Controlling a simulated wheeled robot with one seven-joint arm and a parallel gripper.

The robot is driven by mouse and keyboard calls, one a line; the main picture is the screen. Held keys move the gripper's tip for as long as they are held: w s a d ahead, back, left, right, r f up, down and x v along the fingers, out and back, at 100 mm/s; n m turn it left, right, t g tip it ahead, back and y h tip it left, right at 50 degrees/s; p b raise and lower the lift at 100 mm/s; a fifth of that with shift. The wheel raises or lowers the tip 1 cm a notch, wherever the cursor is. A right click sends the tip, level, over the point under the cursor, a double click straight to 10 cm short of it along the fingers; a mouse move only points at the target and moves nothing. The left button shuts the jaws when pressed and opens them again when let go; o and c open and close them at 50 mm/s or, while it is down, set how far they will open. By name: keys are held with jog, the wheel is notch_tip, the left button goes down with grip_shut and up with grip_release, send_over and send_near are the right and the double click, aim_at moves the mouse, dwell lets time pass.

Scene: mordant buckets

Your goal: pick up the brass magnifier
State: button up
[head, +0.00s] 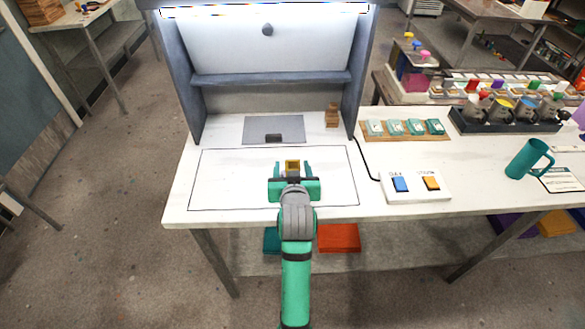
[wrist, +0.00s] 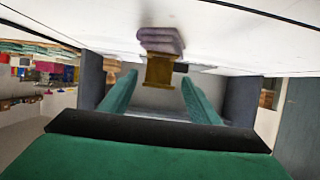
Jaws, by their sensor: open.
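The brass magnifier (head: 292,164) is a small, squarish gold piece inside the outlined area of the white worktop. In the wrist view, which looks upside down, the brass magnifier (wrist: 159,70) sits against a folded mauve pad (wrist: 160,40) that rests on the worktop. My gripper (head: 292,170) is open, with one finger on each side of the magnifier in the picture. In the wrist view, my gripper (wrist: 160,82) shows a gap between the fingers and the brass. I cannot tell how deep the magnifier lies between them. My gripper hides the pad in the head view.
A grey plate (head: 274,124) lies behind, under the shelved hood (head: 270,78). A wooden stack (head: 332,115) stands at its right. A switch box (head: 416,186) with blue and orange switches and a teal mug (head: 528,159) are to the right. The outlined area's left side is clear.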

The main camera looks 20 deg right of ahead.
aim_at(292, 162)
jog(key=shift+d+r+x, duration=0.1)
jog(key=shift+r+x, duration=0.05)
jog(key=shift+x, duration=1.25)
jog(key=shift+d+r+x, duration=0.1)
jog(key=shift+r+x, duration=0.05)
jog(key=shift+x, duration=1.25)
jog(key=shift+w, duration=0.1)
jog(key=c, duration=1.2)
jog(key=shift+c, duration=0.3)
jog(key=shift+r, duration=0.1)
